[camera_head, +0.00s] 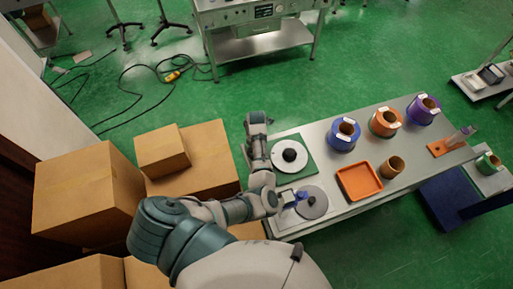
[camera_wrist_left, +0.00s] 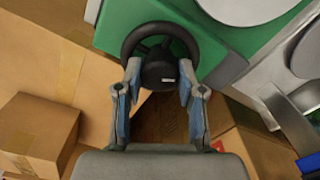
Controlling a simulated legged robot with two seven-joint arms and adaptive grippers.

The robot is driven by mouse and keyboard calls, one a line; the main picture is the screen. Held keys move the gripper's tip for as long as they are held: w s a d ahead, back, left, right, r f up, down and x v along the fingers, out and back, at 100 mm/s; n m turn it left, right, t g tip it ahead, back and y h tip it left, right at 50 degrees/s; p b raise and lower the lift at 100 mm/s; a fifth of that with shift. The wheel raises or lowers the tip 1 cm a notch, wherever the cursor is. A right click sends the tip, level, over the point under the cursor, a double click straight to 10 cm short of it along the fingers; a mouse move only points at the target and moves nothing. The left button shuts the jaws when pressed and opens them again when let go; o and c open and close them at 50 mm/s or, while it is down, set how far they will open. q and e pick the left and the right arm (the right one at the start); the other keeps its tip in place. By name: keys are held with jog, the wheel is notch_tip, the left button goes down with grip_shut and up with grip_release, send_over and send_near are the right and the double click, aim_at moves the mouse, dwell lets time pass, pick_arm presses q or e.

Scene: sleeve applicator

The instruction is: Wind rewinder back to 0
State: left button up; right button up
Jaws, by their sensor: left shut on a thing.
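The rewinder's green body (camera_wrist_left: 112,22) fills the top of the left wrist view, and a black handwheel (camera_wrist_left: 130,45) with a dark hub faces me there. My left gripper (camera_wrist_left: 160,68) has its two fingers on either side of the hub, closed on it. A small white label shows on the hub; I cannot read it. In the head view the rewinder is the green base (camera_head: 308,166) under a white disc (camera_head: 289,167) with a black centre. My left arm hides the wheel and fingertips there. My right gripper is out of view.
Cardboard boxes (camera_head: 88,190) crowd the table's left side, close to my arm. On the grey table (camera_head: 335,200) are a grey disc (camera_head: 315,211), an orange tray (camera_head: 359,182), a brown roll (camera_head: 393,167) and coloured spools (camera_head: 386,121). Cables lie on the green floor.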

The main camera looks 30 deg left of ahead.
pick_arm(q)
jog(key=shift+w+r+n, duration=0.1)
jog(key=shift+n, duration=0.55)
jog(key=shift+w+r+n, duration=0.1)
jog(key=shift+n, duration=0.85)
jog(key=o, duration=1.1)
jog(key=shift+o, duration=0.2)
jog(key=shift+f, duration=0.15)
notch_tip(320, 180, up, 12)
